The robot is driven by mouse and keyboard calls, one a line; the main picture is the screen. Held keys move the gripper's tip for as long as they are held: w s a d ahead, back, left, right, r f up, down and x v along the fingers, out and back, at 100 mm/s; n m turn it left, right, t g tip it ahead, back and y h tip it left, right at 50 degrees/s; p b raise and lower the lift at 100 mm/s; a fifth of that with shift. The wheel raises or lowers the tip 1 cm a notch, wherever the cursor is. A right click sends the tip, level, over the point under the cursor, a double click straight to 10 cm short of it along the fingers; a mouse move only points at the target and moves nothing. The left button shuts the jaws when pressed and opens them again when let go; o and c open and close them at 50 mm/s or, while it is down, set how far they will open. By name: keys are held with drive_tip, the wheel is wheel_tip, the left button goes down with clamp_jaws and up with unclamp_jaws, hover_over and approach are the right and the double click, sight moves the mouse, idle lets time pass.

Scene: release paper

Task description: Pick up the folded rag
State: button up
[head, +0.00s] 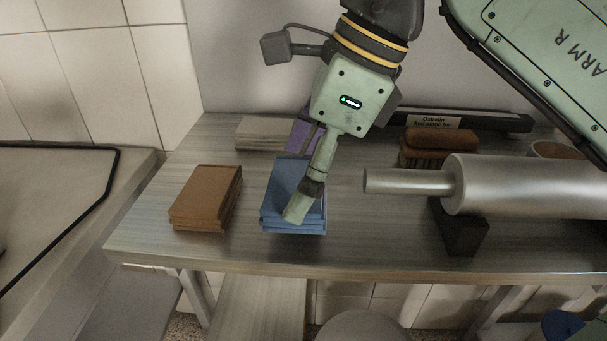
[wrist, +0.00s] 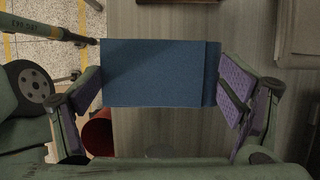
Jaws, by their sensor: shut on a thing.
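The folded rag (head: 285,177) is a flat blue stack of layers near the middle of the bench. My gripper (head: 302,180) reaches down over it from above, one finger in front of its near side and the purple-padded finger at its far side. In the wrist view the blue rag (wrist: 155,73) spans between the two purple pads of my gripper (wrist: 163,88), which is shut on its opposite edges. The rag looks level, at or very near the bench top. Its part under the finger is hidden in the head view.
A brown folded stack (head: 206,196) lies to the left, and a beige stack (head: 261,133) behind. To the right are a brush (head: 438,146) and a large metal cylinder (head: 520,184) on a dark stand (head: 462,228). The bench front edge (head: 370,270) is close.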

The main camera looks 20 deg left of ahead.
drive_tip(key=s+d+b, duration=0.2)
drive_tip(key=s+d, duration=0.1)
drive_tip(key=s, duration=1.2)
drive_tip(key=shift+s, duration=0.1)
drive_tip(key=o, duration=0.6)
drive_tip(key=c, duration=0.5)
